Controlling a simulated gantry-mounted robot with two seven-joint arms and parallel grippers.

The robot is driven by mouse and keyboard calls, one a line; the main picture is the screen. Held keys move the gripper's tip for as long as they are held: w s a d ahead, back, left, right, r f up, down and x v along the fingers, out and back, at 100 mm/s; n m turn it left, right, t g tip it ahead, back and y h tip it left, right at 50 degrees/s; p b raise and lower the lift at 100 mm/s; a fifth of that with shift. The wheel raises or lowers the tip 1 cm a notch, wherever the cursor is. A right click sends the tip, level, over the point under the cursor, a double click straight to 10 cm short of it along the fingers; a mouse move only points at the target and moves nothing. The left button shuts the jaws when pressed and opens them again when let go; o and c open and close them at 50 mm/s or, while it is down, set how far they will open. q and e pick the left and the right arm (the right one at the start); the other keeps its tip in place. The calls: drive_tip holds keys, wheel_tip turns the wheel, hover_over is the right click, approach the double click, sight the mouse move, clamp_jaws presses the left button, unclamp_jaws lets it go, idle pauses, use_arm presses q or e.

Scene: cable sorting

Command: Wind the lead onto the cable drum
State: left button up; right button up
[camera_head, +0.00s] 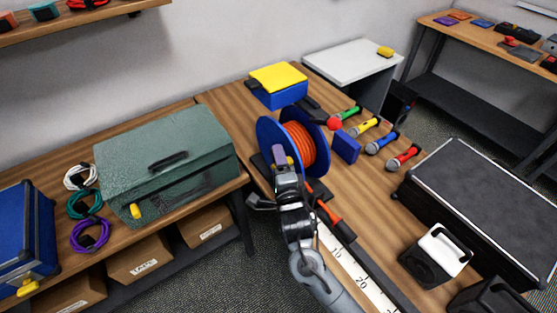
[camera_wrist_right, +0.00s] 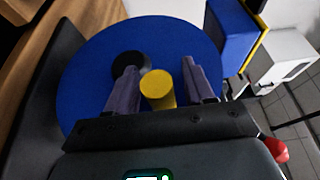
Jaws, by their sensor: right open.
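The cable drum has blue round flanges (camera_head: 268,136) and orange lead (camera_head: 304,148) wound between them, standing on the wooden bench. In the right wrist view its near flange (camera_wrist_right: 85,75) fills much of the picture, with a black hub (camera_wrist_right: 130,64) and a yellow crank handle (camera_wrist_right: 158,89) sticking out. My right gripper (camera_head: 281,153) is at the drum's near side. In the wrist view its two purple-grey fingers (camera_wrist_right: 160,85) are open, one on each side of the yellow handle, with gaps visible. The lead's loose end cannot be made out. My left gripper is not in view.
A blue box with yellow lid (camera_head: 278,77) is behind. A green case (camera_head: 165,165) is left; a black case (camera_head: 490,205) is right. A ruler strip (camera_head: 355,275) lies in front.

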drive_tip(key=shift+w, duration=0.2)
clamp_jaws()
idle(0.3)
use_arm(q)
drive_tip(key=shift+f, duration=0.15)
